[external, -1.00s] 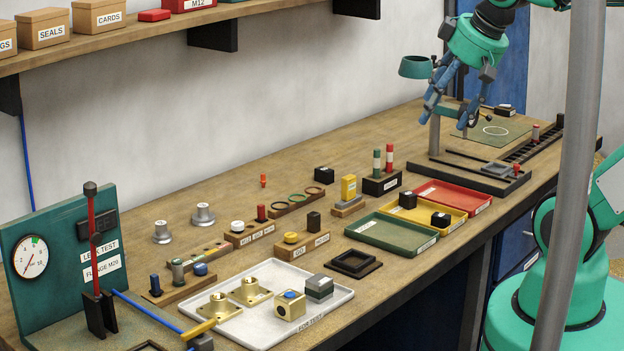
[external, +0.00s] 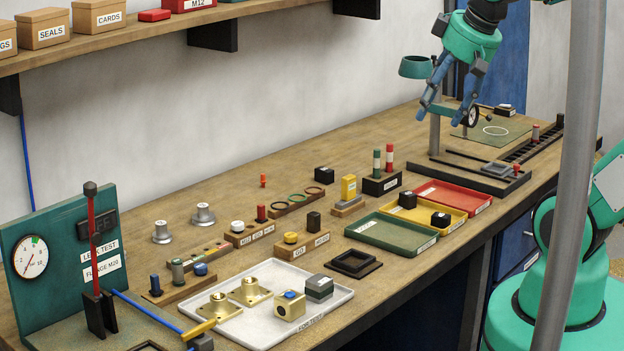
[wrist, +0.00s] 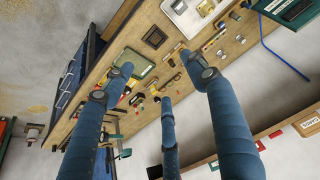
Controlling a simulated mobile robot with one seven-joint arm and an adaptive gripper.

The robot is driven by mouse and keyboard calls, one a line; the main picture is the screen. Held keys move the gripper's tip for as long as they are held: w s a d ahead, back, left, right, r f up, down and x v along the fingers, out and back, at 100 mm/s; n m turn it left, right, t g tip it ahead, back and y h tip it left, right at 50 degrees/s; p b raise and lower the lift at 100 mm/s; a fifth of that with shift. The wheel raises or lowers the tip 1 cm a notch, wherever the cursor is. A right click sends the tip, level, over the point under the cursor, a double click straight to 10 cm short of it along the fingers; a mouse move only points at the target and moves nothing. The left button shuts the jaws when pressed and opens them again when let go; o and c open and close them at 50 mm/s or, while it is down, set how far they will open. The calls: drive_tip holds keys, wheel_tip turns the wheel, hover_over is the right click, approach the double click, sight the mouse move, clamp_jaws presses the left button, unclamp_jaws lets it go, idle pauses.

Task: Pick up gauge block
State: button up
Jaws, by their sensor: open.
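No label that I can read names the gauge block. A yellow upright block (external: 348,187) stands on a small wooden base in the middle of the bench in the external view and may be it. A grey block (external: 319,287) also sits at the right end of the white tray. My gripper (external: 442,116) is open and empty, high over the far end of the bench by a grey post, well away from both blocks. In the wrist view its blue fingers (wrist: 160,88) are spread, with the bench beyond them.
Green (external: 376,236), yellow (external: 448,227) and red (external: 467,204) trays line the front edge. A black holder (external: 382,183) with upright striped pins stands behind them. The white tray (external: 245,327) holds brass parts. A grey post (external: 435,135) rises near my gripper. The bench's back strip is mostly clear.

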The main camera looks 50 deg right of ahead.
drive_tip(key=w+d+f+m+g+y, duration=0.15)
drive_tip(key=w+d+f+m, duration=0.25)
drive_tip(key=w+d, duration=0.45)
drive_tip(key=w+d+f+m+g, duration=0.3)
drive_tip(key=w+d+m, duration=0.1)
drive_tip(key=w+d, duration=0.4)
drive_tip(key=w+d+f+m+g+y, duration=0.1)
drive_tip(key=d+f+m+y, duration=0.2)
drive_tip(key=d+f, duration=1.5)
drive_tip(key=d+m, duration=0.3)
drive_tip(key=m, duration=0.1)
drive_tip(key=shift+d+b, duration=0.2)
drive_tip(key=shift+b, duration=0.1)
drive_tip(key=shift+g, duration=0.25)
drive_tip(key=b, duration=0.1)
approach(441, 222)
drive_tip(key=shift+w+f, duration=0.2)
drive_tip(key=shift+f, duration=0.4)
drive_tip(key=shift+w+f, duration=0.2)
drive_tip(key=shift+f, duration=0.35)
